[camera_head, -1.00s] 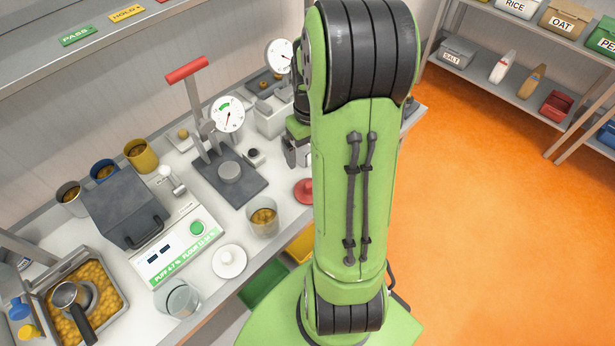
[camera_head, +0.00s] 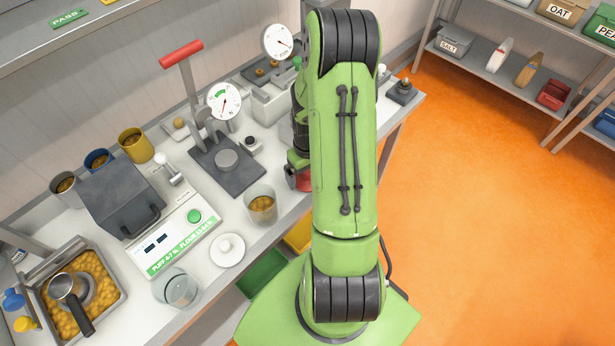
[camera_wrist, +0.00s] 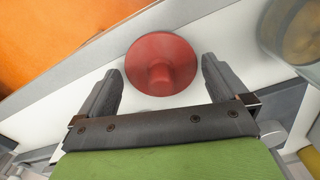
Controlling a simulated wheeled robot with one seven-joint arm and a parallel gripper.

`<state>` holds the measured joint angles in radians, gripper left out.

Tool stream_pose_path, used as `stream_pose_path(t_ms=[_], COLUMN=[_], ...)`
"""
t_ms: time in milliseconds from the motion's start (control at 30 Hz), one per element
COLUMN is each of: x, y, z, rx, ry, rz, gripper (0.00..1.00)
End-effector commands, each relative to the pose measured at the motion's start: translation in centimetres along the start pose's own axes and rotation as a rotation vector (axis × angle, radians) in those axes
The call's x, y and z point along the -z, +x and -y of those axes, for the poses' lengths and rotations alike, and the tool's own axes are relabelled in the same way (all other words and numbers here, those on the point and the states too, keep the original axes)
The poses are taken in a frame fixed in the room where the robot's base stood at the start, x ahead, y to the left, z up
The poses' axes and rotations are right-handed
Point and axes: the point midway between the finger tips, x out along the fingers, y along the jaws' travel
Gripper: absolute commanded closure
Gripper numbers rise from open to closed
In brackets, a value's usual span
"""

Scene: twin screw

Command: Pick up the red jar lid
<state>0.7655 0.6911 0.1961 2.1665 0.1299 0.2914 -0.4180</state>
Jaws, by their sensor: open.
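The red jar lid (camera_wrist: 162,62) is a round red disc with a raised knob, lying on the white bench top. In the wrist view it sits ahead of and between the two dark fingers of my gripper (camera_wrist: 160,85), which is open and empty. The fingers point toward the lid, with its knob close to the line between the fingertips. In the head view only a red sliver of the lid (camera_head: 304,181) shows beside my green arm, which hides the rest and most of my gripper.
A glass jar with brown contents (camera_head: 262,205) stands just left of the lid. The bench's front edge is near the lid.

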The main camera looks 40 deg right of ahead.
Motion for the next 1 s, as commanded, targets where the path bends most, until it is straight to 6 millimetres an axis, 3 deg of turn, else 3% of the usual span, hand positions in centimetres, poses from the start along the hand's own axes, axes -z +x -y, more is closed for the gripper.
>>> stream_pose_path(t_ms=[67,333,633,1000], x=[0.0,0.0,0.1,0.1], y=[-0.1,-0.1,-0.8,-9.2], z=[0.0,0.0,0.0,0.0], rx=[0.0,0.0,-0.002,-0.003], ry=[0.0,0.0,0.0,0.0], rz=[0.0,0.0,-0.004,-0.004], gripper=[0.0,0.41,0.42,0.42])
